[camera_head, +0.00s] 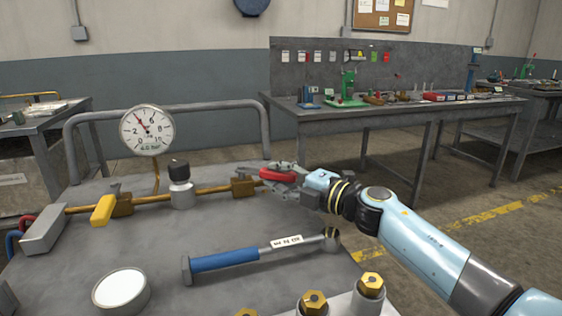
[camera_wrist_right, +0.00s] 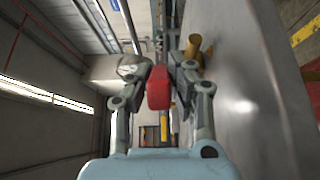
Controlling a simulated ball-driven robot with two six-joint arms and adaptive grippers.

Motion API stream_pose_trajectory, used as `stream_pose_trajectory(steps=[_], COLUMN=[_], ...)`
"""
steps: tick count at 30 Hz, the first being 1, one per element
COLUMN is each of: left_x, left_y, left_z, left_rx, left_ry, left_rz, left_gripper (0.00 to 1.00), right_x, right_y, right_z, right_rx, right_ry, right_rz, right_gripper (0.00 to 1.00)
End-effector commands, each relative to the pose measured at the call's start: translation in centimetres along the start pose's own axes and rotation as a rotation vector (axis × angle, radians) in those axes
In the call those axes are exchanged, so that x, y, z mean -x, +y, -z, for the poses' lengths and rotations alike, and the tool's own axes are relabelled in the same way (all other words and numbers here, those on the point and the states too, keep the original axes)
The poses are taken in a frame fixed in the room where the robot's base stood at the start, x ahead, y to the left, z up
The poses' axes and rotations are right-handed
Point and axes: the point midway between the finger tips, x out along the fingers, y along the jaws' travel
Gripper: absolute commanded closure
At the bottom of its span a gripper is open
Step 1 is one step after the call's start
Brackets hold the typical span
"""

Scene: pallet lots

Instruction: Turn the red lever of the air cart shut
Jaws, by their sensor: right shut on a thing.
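The air cart (camera_head: 225,225) has a grey top with a brass pipe (camera_head: 150,198) along its back part. The red lever (camera_head: 277,174) is at the right end of the pipe line. My right gripper (camera_head: 283,174) is shut on the red lever, and its fingers hide part of it. In the right wrist view the red lever (camera_wrist_right: 159,88) stands between the two fingertips (camera_wrist_right: 160,80). The lever's exact angle to the pipe is hard to tell. My left gripper does not show.
A pressure gauge (camera_head: 147,130), a yellow lever (camera_head: 103,210) and a grey valve (camera_head: 181,187) stand along the pipe. A blue-handled torque wrench (camera_head: 225,260), a round white-topped can (camera_head: 121,289) and brass fittings (camera_head: 313,301) are nearer. A grey rail (camera_head: 200,106) runs behind.

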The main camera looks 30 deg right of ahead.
Motion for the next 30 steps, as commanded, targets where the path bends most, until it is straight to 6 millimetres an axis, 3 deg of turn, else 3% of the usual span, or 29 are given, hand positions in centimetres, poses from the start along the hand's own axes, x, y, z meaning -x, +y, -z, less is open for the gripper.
stream_pose_trajectory(steps=[17, 18, 22, 30], left_x=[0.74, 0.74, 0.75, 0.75], left_y=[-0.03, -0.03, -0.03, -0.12], left_z=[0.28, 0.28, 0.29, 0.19], left_rx=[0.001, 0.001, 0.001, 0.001], left_ry=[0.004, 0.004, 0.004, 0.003], left_rz=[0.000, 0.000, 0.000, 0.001], left_gripper=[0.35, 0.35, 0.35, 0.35], right_x=[0.16, 0.16, 0.16, 0.20], right_y=[-0.03, -0.03, -0.03, -0.01], right_z=[0.27, 0.27, 0.27, 0.26], right_rx=[-0.001, -0.001, -0.001, 0.000], right_ry=[-0.035, -0.035, -0.035, -0.034], right_rz=[0.002, 0.002, 0.002, 0.002], right_gripper=[1.00, 0.80, 0.63, 0.60])
